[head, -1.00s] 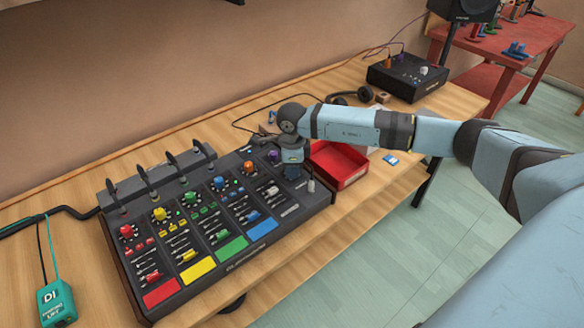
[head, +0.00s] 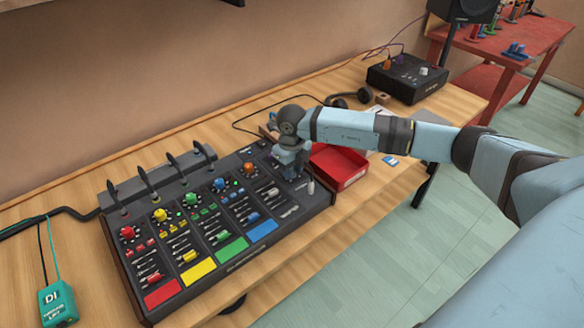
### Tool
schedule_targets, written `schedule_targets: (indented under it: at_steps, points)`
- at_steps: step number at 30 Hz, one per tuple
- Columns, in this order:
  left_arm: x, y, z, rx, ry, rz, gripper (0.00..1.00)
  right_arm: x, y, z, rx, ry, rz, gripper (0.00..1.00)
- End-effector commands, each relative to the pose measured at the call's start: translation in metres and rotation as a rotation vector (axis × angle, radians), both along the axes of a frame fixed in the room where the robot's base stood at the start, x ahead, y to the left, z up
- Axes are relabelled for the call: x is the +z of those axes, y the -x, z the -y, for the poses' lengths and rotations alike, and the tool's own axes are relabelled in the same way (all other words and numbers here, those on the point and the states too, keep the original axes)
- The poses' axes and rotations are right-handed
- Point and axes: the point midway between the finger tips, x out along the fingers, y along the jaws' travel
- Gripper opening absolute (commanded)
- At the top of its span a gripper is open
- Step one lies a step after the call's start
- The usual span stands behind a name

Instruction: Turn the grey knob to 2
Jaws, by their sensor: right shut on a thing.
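The mixer (head: 222,243) is a dark console with colour-coded channels on the wooden table. Red (head: 127,232), yellow (head: 160,215), green (head: 190,198), blue (head: 218,184) and orange (head: 248,168) knobs run along its upper part. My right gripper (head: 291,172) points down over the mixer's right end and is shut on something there. The wrist hides what it holds, and no grey knob can be made out under it. A small light grey piece (head: 311,187) shows beside the gripper at the mixer's right edge. My left gripper is not in view.
A red tray (head: 340,166) sits close right of my right gripper. A black box (head: 406,77) with knobs, headphones (head: 352,97) and cables lie further back. A teal DI box (head: 57,303) is at the lower left. Bare table shows along the front.

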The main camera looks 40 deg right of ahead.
Motion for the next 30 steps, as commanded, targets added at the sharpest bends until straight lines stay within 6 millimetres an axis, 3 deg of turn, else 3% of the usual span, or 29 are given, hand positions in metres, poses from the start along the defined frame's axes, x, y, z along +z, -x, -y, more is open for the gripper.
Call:
schedule_targets:
  at_steps: [23,24,26,30]
  points:
    - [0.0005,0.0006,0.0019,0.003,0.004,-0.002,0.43,0.0014,-0.0010,0.0004,-0.097,0.000,0.003,0.03]
    - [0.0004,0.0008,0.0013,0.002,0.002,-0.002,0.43,0.0014,-0.0010,0.0004,-0.097,0.000,0.003,0.36]
    - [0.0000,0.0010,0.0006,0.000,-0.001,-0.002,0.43,0.0013,-0.0009,0.0004,-0.097,0.000,0.003,0.49]
    - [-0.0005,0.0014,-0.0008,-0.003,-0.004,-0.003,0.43,0.0008,-0.0006,0.0003,-0.096,0.000,0.002,0.52]
